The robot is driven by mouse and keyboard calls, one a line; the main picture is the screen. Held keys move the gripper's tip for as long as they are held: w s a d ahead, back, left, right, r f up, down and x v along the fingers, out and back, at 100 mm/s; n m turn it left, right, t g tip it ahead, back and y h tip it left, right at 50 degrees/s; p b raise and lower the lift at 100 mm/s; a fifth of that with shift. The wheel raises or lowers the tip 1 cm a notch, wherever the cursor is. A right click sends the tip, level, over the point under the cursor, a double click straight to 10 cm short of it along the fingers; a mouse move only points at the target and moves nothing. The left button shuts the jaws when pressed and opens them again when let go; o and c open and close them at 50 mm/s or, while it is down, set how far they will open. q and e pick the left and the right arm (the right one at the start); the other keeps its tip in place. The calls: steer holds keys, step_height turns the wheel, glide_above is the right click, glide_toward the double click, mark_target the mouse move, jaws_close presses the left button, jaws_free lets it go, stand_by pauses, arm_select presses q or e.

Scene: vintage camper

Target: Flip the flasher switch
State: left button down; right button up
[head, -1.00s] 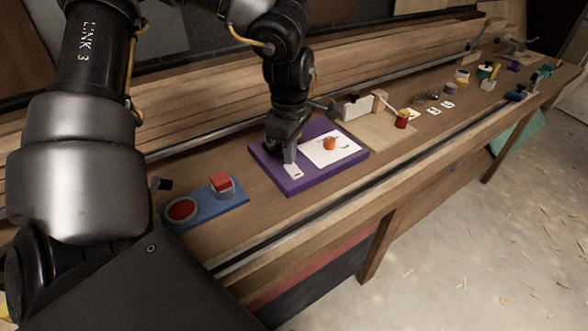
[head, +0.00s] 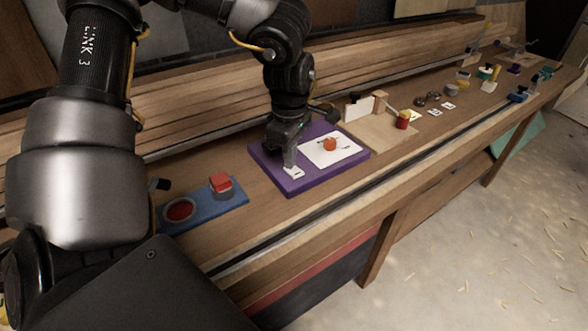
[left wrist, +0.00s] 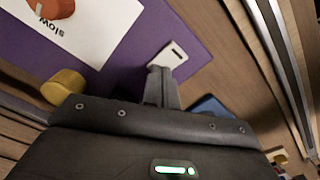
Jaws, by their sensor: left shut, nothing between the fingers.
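A purple board (head: 290,188) lies on the bench with a small white switch plate (head: 297,174) near its front left edge. A white card (head: 345,152) with an orange knob (head: 330,144) is beside it; the left wrist view shows "slow" printed on the card (left wrist: 95,35). My left gripper (head: 290,163) is shut and empty, pointing down with its fingertips at the white plate. In the left wrist view the fingertips (left wrist: 160,78) overlap one end of the plate (left wrist: 174,54). Whether they touch it, and any switch lever, are hidden. My right gripper is out of view.
A blue board (head: 236,200) with a red cube-like button (head: 220,182) and a red disc (head: 180,210) lies to the left. A wooden board (head: 385,142) with a red-handled lever (head: 402,120) stands to the right. Several small items line the bench farther off.

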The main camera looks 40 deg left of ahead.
arm_select(q)
steer(key=shift+w+r+p, duration=0.1)
steer(key=shift+r+p, duration=0.2)
steer(key=shift+r, duration=0.3)
step_height(320, 180, up, 6)
steer(key=p, duration=0.3)
steer(key=shift+f, duration=0.1)
